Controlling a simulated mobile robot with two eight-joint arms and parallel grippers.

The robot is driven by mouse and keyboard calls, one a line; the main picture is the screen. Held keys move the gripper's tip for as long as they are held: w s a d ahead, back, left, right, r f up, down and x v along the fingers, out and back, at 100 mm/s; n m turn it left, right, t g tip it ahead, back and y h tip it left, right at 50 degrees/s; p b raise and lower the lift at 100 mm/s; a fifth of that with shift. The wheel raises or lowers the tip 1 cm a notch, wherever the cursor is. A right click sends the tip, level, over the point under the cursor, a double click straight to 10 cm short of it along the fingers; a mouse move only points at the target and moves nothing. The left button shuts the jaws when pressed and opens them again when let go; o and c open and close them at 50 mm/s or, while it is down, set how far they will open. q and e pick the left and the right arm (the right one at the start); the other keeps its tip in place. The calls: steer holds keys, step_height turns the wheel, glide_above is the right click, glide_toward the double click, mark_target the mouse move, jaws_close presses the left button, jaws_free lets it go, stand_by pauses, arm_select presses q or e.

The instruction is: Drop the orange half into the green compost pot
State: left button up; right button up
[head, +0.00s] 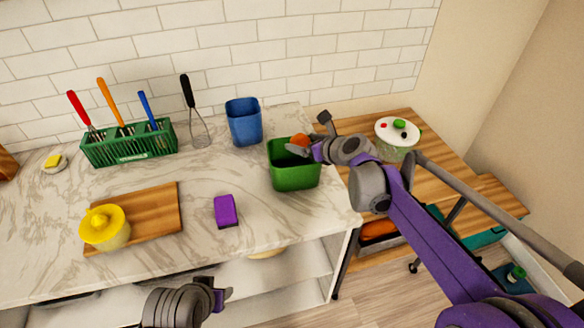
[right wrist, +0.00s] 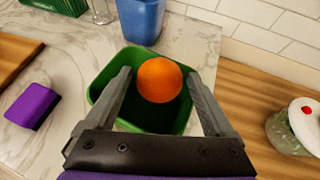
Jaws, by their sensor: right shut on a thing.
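The orange half (head: 300,141) is held above the green compost pot (head: 295,178), over its opening. My right gripper (head: 309,148) is shut on it. In the right wrist view the orange half (right wrist: 159,80) sits between the two fingers of the gripper (right wrist: 160,88), its rounded side showing. The green pot (right wrist: 101,88) is beneath it there, with a dark inside; its floor is partly hidden by the orange half and fingers. My left gripper (head: 222,294) is low in the head view, in front of the counter and away from the pot; its jaw state is unclear.
A blue cup (head: 244,121) stands just behind the pot. A purple sponge-like block (head: 226,211), a cutting board (head: 160,208) with a yellow juicer (head: 105,228), a whisk (head: 194,112) and a green utensil rack (head: 130,147) are to the left. A lidded jar (head: 398,135) is right.

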step_height(320, 180, down, 2)
steer(key=shift+f+b, duration=0.2)
steer(key=shift+b, duration=0.2)
steer(key=o, duration=1)
steer(key=shift+o, duration=0.2)
steer(key=shift+r, duration=0.1)
steer(key=v, duration=1)
steer(key=shift+s+d, duration=0.2)
steer(key=shift+s, duration=0.05)
steer(key=shift+s+r, duration=0.1)
